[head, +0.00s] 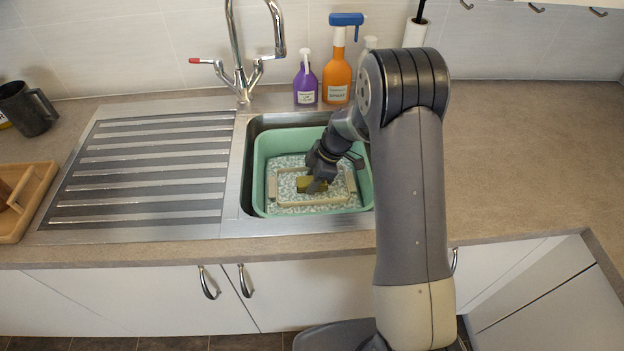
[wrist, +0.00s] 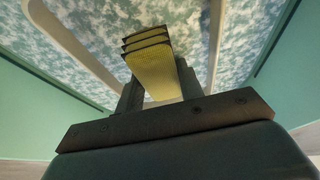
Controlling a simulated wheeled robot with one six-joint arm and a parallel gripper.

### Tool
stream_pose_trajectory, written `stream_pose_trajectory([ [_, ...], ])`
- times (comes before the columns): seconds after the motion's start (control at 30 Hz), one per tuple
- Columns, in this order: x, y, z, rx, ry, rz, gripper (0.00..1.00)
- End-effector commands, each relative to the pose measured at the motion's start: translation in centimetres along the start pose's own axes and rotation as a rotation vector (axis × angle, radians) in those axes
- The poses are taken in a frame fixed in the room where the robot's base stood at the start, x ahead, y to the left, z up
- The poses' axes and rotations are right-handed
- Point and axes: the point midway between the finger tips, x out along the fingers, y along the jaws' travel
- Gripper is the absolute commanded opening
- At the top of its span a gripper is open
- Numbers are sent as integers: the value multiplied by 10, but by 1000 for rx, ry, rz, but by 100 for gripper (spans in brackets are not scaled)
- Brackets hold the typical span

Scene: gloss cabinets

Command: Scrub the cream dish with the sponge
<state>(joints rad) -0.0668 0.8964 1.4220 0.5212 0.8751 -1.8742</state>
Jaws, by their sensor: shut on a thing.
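The cream dish (head: 284,203) is rectangular with handles at its ends. It sits in the foamy water of the green basin (head: 259,165) in the sink. My gripper (head: 318,181) reaches down into the basin, over the inside of the dish. It is shut on the sponge (head: 304,184), which is yellow with dark layers at one side. In the wrist view the sponge (wrist: 155,72) stands out between the fingers, with the dish rim (wrist: 72,45) beyond it. I cannot tell whether the sponge touches the dish. My gripper hides part of the dish's far side.
The tap (head: 243,80), a purple bottle (head: 305,84) and an orange spray bottle (head: 337,75) stand behind the sink. The ribbed drainer (head: 150,170) at left is clear. A dark mug (head: 27,108) and wooden tray (head: 30,200) are further left. The right counter is bare.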

Motion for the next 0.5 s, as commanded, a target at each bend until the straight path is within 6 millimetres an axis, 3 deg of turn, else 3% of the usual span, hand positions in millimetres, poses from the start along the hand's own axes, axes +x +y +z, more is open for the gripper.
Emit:
stream_pose_trajectory([
  [0.5, 12, 0, 5, 0, 0, 0, 17],
])
